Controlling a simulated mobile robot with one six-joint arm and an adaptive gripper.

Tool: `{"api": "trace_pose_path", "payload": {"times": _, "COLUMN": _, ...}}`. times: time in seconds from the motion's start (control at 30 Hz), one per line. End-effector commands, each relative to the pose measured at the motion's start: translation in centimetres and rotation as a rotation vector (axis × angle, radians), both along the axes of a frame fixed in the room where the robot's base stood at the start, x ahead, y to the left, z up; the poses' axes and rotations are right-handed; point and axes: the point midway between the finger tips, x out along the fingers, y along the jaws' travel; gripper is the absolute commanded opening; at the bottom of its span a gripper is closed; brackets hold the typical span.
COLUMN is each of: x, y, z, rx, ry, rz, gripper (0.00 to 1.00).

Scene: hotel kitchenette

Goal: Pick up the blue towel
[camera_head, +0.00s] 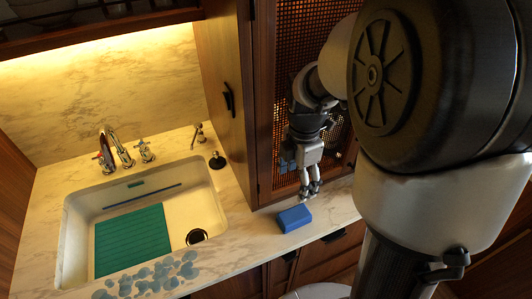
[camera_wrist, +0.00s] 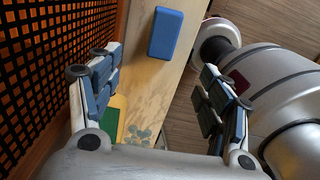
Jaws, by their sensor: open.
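The blue towel (camera_head: 294,218) looks like a small folded block lying flat on the marble counter, close to its front edge. It also shows in the wrist view (camera_wrist: 166,33), at the top centre, ahead of and between the fingers. My gripper (camera_head: 310,190) is above the counter, just behind and slightly right of the towel in the head view. Its fingers point down and are spread apart with nothing between them. In the wrist view the two fingers of my gripper (camera_wrist: 157,65) stand left and right, apart from the towel.
A sink (camera_head: 75,215) with a green mat (camera_head: 133,242) is to the left. Blue-grey round patches (camera_head: 150,279) lie along its front rim. A wooden cabinet with a mesh door (camera_head: 290,50) stands close behind my gripper. The counter between sink and towel is clear.

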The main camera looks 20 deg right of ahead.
Motion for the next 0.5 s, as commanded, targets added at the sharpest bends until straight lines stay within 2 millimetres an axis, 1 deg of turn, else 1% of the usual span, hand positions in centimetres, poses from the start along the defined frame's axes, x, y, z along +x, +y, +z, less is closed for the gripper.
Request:
{"api": "trace_pose_path", "payload": {"times": 0.03, "x": -0.1, "y": 0.0, "z": -1.0, "rx": 0.002, "ry": 0.005, "rz": 0.005, "gripper": 0.72}}
{"api": "trace_pose_path", "payload": {"times": 0.3, "x": -0.2, "y": 0.0, "z": -7.0, "rx": 0.002, "ry": 0.007, "rz": 0.004, "gripper": 0.72}}
{"api": "trace_pose_path", "payload": {"times": 0.4, "x": -0.2, "y": 0.0, "z": -9.1, "rx": 0.002, "ry": 0.006, "rz": 0.004, "gripper": 0.72}}
{"api": "trace_pose_path", "payload": {"times": 0.5, "x": -0.2, "y": 0.0, "z": -10.6, "rx": 0.002, "ry": 0.005, "rz": 0.004, "gripper": 0.72}}
